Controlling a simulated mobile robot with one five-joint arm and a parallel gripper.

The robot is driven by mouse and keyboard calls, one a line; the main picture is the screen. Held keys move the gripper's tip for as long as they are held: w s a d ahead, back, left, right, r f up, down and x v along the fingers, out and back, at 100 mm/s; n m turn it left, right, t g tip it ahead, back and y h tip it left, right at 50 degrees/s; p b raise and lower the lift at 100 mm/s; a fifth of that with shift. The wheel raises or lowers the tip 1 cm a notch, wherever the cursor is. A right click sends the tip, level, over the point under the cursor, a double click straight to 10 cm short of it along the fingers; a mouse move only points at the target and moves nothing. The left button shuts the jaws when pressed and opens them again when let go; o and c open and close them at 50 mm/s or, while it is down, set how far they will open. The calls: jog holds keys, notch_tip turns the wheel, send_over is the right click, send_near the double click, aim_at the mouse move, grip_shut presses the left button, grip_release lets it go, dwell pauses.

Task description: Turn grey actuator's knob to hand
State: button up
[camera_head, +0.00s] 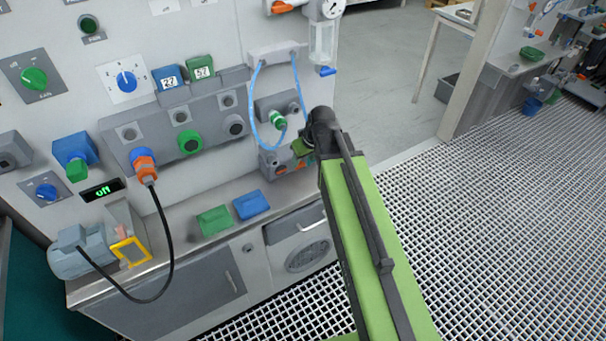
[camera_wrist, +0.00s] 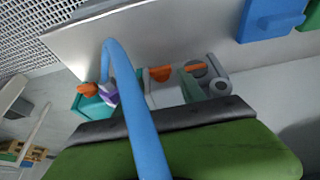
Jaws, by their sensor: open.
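The grey actuator (camera_head: 268,160) is a small grey box low on the wall panel, with orange parts (camera_head: 281,171) on its front. In the wrist view, which is turned over, the grey actuator (camera_wrist: 165,92) is at the middle right with two orange pieces (camera_wrist: 160,73); I cannot tell which is its knob or where it points. My gripper (camera_head: 304,147) is in front of the panel, just up and right of the grey actuator, and partly covers what lies behind. It is open and holds nothing that I can see.
A teal actuator (camera_wrist: 92,106) with an orange handle and purple part stands beside the grey one. A blue hose (camera_wrist: 133,110) crosses close before the wrist camera; hoses (camera_head: 260,100) loop from the panel above. The steel counter (camera_head: 185,235) lies below.

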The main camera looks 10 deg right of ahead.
aim_at(300, 166)
jog(key=b+x, duration=0.2)
jog(key=x, duration=0.2)
grip_shut()
